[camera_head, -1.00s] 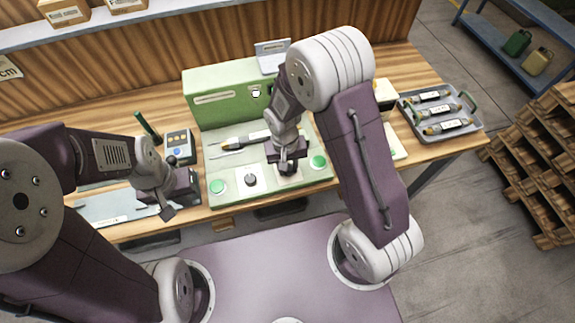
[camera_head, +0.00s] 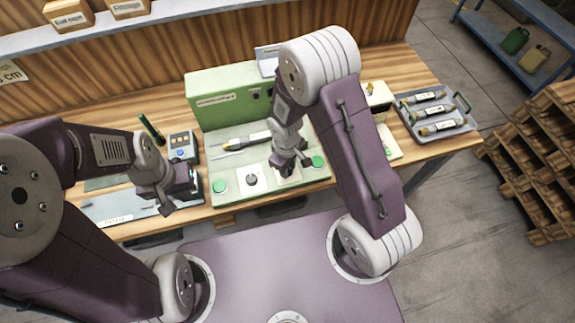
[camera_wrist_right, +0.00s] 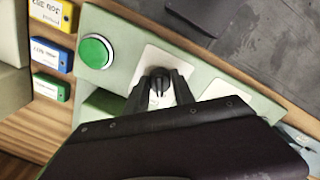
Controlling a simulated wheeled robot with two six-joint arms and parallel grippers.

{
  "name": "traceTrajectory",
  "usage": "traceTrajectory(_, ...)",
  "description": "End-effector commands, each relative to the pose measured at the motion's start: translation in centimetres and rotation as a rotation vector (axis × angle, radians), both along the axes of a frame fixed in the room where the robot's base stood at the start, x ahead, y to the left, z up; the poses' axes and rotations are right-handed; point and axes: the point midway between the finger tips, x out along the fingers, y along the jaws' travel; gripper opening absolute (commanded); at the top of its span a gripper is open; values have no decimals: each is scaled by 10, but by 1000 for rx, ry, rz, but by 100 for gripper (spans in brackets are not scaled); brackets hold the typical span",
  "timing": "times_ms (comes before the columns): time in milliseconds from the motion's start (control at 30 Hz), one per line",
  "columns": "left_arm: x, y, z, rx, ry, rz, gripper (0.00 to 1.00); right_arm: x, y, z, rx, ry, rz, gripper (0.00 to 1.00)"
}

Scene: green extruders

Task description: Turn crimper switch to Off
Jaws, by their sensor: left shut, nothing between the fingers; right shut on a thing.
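The crimper is a green machine (camera_head: 225,97) on the bench, with a pale green front panel (camera_head: 235,193). A dark switch knob (camera_wrist_right: 158,73) on a white plate (camera_wrist_right: 147,62) is between the fingers of my right gripper (camera_wrist_right: 160,88), which is shut on it. In the head view my right gripper (camera_head: 288,172) hides most of this knob. Another dark knob (camera_head: 252,179) on a white plate is left of it, apart from my gripper. Green buttons sit at the panel's left (camera_head: 220,186) and right (camera_head: 318,161). My left gripper (camera_head: 166,208) is shut and empty over the bench's left part.
A small box with buttons (camera_head: 182,146) stands left of the crimper. A grey tray (camera_head: 447,128) with several cylinders is on the right. Coloured label blocks (camera_wrist_right: 51,57) show beside the panel. Wooden pallets (camera_head: 535,165) stand on the floor at right.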

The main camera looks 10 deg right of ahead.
Motion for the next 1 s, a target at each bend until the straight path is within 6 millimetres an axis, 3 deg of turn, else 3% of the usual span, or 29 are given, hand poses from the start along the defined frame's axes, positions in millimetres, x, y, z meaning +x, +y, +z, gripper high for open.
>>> traceTrajectory(667,0,0,4,0,0,0,0,2,0,1,1,-4,55,0)
traceTrajectory(700,0,0,4,0,0,0,0,2,0,1,1,-4,55,38)
traceTrajectory(733,0,0,4,0,0,0,0,2,0,1,1,-4,54,47)
traceTrajectory(767,0,0,4,0,0,0,0,2,0,1,1,-4,54,52)
traceTrajectory(1000,0,0,4,0,0,0,0,1,0,1,0,-2,54,52)
